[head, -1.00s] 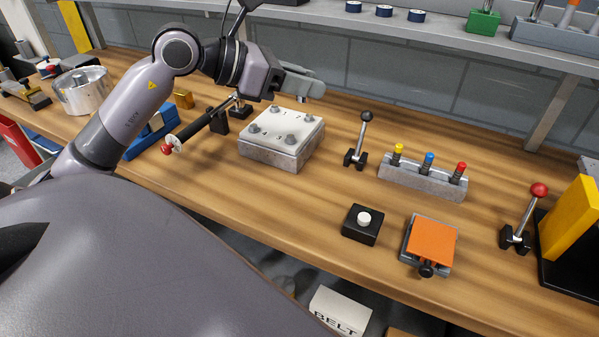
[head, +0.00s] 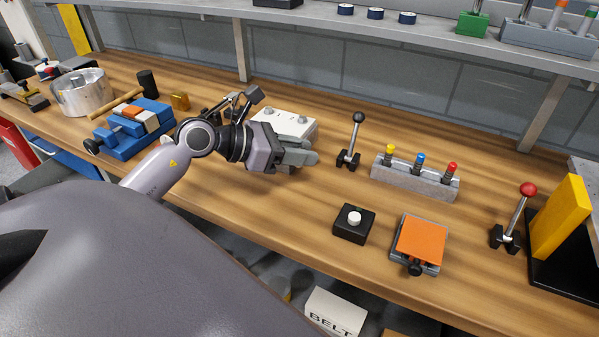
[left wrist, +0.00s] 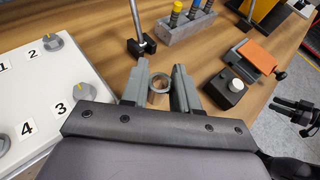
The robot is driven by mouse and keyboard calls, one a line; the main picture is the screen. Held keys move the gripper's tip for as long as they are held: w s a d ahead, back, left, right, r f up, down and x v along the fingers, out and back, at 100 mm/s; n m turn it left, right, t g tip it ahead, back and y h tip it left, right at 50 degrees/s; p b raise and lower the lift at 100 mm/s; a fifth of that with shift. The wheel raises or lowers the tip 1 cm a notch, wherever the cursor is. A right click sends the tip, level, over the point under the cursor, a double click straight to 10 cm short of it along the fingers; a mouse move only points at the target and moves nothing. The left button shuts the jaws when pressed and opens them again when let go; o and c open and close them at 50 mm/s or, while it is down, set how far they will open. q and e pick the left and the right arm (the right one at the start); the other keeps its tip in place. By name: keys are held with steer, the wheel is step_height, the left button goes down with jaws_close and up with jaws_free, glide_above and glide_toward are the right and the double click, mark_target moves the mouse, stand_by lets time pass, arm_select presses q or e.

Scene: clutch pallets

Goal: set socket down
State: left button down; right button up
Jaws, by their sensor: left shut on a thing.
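My left gripper (head: 310,158) is low over the workbench, just in front of and to the right of the white knob box. In the left wrist view its fingers (left wrist: 161,72) are shut on the socket (left wrist: 159,98), a small grey metal ring seen from its open end. The socket sits between the fingers near their tips. In the head view the socket is hidden by the gripper. I cannot tell whether it touches the wood below.
The white box (head: 290,121) with numbered knobs is close beside the left gripper. A black-knobbed lever (head: 353,140) and a grey block with coloured plugs (head: 416,178) stand behind right. A black button box (head: 353,224) and an orange-topped pedal (head: 421,239) are front right. Bare wood lies between.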

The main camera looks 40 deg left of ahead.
mark_target(300, 186)
arm_select(q)
steer(key=shift+f, duration=2.85)
steer(key=shift+f+b, duration=0.15)
steer(key=shift+b, duration=0.15)
steer(key=c, duration=1.3)
jaws_free()
steer(key=shift+f, duration=0.1)
steer(key=shift+o, duration=0.9)
